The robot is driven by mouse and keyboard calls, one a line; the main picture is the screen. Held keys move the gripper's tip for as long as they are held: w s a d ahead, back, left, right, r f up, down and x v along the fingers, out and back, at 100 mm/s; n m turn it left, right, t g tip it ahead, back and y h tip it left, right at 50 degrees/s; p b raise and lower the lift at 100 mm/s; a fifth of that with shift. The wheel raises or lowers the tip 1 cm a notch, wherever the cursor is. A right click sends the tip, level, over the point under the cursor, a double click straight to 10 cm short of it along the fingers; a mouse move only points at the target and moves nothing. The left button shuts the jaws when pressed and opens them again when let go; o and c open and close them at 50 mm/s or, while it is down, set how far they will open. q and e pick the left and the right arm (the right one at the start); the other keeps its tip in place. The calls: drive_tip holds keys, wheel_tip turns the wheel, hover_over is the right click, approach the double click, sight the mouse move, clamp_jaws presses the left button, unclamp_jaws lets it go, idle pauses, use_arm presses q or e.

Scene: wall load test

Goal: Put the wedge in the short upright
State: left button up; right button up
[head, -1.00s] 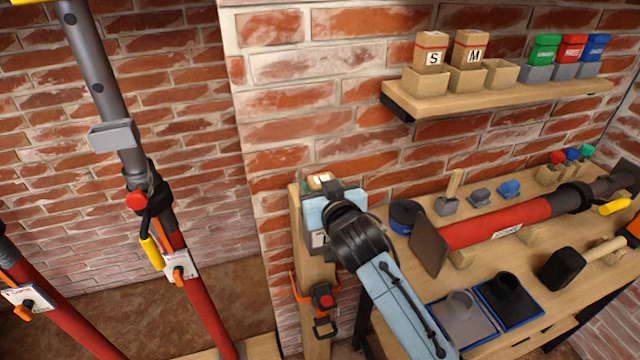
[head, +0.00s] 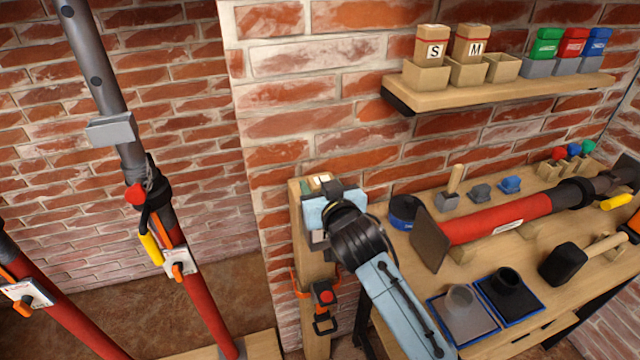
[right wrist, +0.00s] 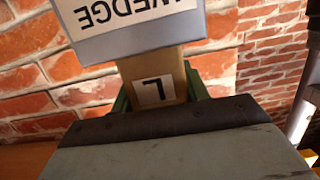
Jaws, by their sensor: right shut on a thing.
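The wedge (right wrist: 155,72) is a light wooden block with an upside-down L label in the right wrist view. My right gripper (head: 326,193) is shut on it at the top of the short upright (head: 316,262), a wooden post against the brick corner. The wedge's top (head: 320,180) shows just past the gripper in the head view. A grey holder marked WEDGE (right wrist: 138,22) overlaps the wedge's end in the right wrist view. I cannot tell how deep the wedge sits in it. The left gripper is out of view.
An orange-and-black clamp (head: 323,298) is on the short upright below my gripper. The workbench (head: 410,268) at the right holds a red prop and a mallet (head: 564,264). A shelf (head: 440,97) with labelled blocks is above. Red props (head: 203,305) stand at the left.

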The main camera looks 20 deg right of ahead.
drive_tip(key=o, duration=1.7)
drive_tip(key=shift+c, duration=0.2)
wheel_tip(320, 180, up, 8)
drive_tip(key=p, duration=0.8)
